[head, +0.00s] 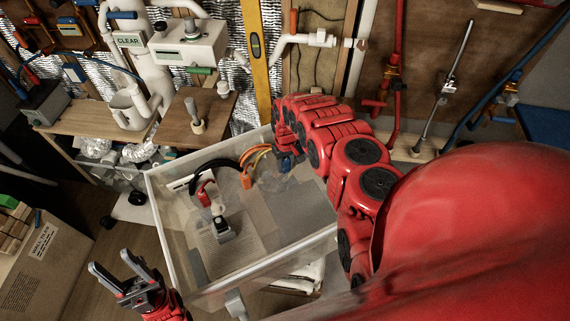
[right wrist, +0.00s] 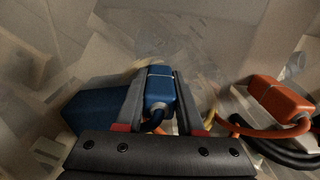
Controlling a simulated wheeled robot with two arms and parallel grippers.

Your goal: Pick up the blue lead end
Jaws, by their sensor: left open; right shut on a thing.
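The blue lead end (right wrist: 159,88) sits between the two fingers of my right gripper (right wrist: 160,80) in the right wrist view. The gripper is shut on it, and a dark blue lead runs from its near end. In the head view my right gripper (head: 287,160) is at the far side of the open white casing (head: 158,205), and the lead end is mostly hidden there. A larger blue block (right wrist: 98,102) shows beside the left finger in the wrist view. My left gripper (head: 112,265) is open and empty, left of the casing.
An orange lead end (right wrist: 281,98) lies right of my right gripper; an orange connector (head: 246,179) and black cable (head: 212,164) show inside the casing. A red-ended fitting (head: 204,193) stands nearby. A cardboard box (head: 45,265) stands at lower left. Pipes line the back wall.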

